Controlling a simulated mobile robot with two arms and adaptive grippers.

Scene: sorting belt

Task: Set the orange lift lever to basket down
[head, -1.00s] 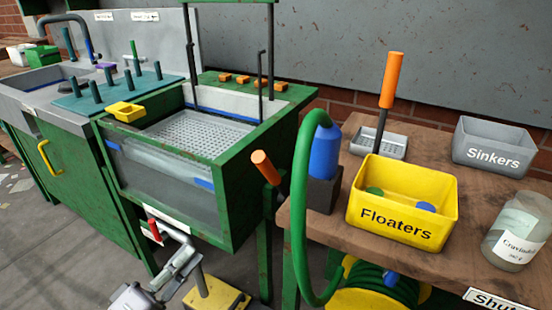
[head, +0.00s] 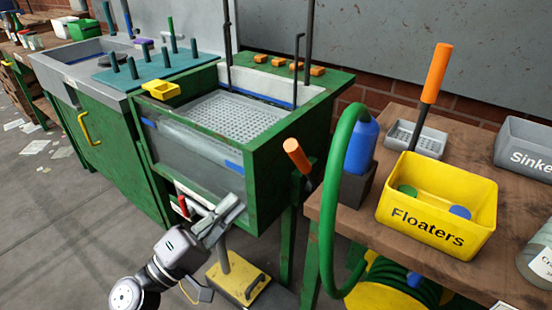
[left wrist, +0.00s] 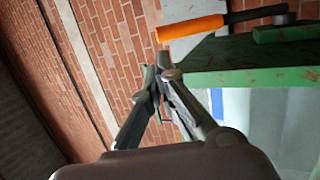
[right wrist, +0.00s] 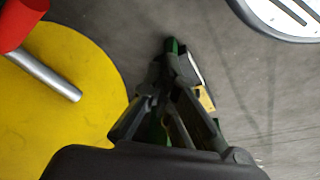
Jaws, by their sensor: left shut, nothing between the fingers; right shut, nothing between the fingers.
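The orange lift lever (head: 297,156) sticks out at the right side of the green-framed water tank (head: 262,165), its grip tilted up and to the left. In the left wrist view the orange grip (left wrist: 190,28) shows on a dark rod, beyond my fingertips. My left gripper (head: 236,208) is shut and empty, in front of the tank, left of and below the lever and apart from it. It also shows shut in the left wrist view (left wrist: 160,74). The perforated basket (head: 225,115) shows inside the tank. My right gripper (right wrist: 170,62) is shut and empty, seen only in its wrist view.
A green hose (head: 330,215) loops down just right of the lever, beside a blue bottle (head: 362,147). The wooden table (head: 400,255) carries a yellow Floaters bin (head: 430,232) and another orange-handled tool (head: 435,75). A yellow base (head: 238,283) stands on the floor below the tank.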

